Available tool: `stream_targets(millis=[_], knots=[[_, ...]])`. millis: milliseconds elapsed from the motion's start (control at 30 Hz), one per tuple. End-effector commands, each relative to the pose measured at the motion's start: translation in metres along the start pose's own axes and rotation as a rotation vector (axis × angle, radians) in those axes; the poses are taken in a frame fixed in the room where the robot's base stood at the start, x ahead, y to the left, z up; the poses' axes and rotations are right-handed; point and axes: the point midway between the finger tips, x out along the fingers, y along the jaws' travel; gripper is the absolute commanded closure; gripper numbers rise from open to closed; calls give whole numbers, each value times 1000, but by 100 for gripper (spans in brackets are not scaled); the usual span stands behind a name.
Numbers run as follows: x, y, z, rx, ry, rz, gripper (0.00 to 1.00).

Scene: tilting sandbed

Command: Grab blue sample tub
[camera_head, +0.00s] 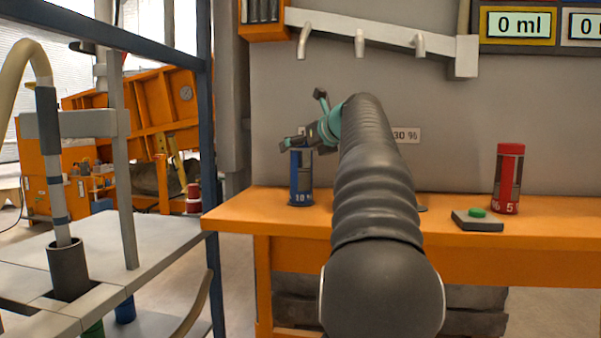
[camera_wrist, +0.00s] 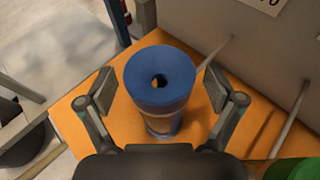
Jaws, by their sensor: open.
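The blue sample tub (camera_head: 300,178) stands upright near the left end of the orange bench in the head view. In the wrist view the blue tub (camera_wrist: 159,82) has a round top with a hole in its middle and a clear lower body. My gripper (camera_wrist: 157,90) is open, with one finger on each side of the tub. Small gaps show between the fingers and the tub. In the head view my gripper (camera_head: 304,122) is at the tub's top, and my arm hides part of the bench.
A red tub (camera_head: 508,178) and a grey pad with a green button (camera_head: 477,213) stand on the orange bench (camera_head: 240,205) to the right. Taps (camera_head: 360,43) hang on the wall above. A thin rod (camera_wrist: 218,50) stands close to the right finger. A grey table (camera_head: 170,262) is at left.

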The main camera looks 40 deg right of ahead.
Motion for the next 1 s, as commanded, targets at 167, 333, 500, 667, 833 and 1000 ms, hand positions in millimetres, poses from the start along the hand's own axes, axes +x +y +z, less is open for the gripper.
stream_targets(millis=[167,333,500,667,833,1000], knots=[[0,0,0,0,0,-1,8],[0,0,0,0,0,-1,50],[0,0,0,0,0,0,93],[-1,0,1,-1,-1,-1,100],[-1,0,2,-1,-1,-1,100],[-5,0,13,-3,-1,0,100]])
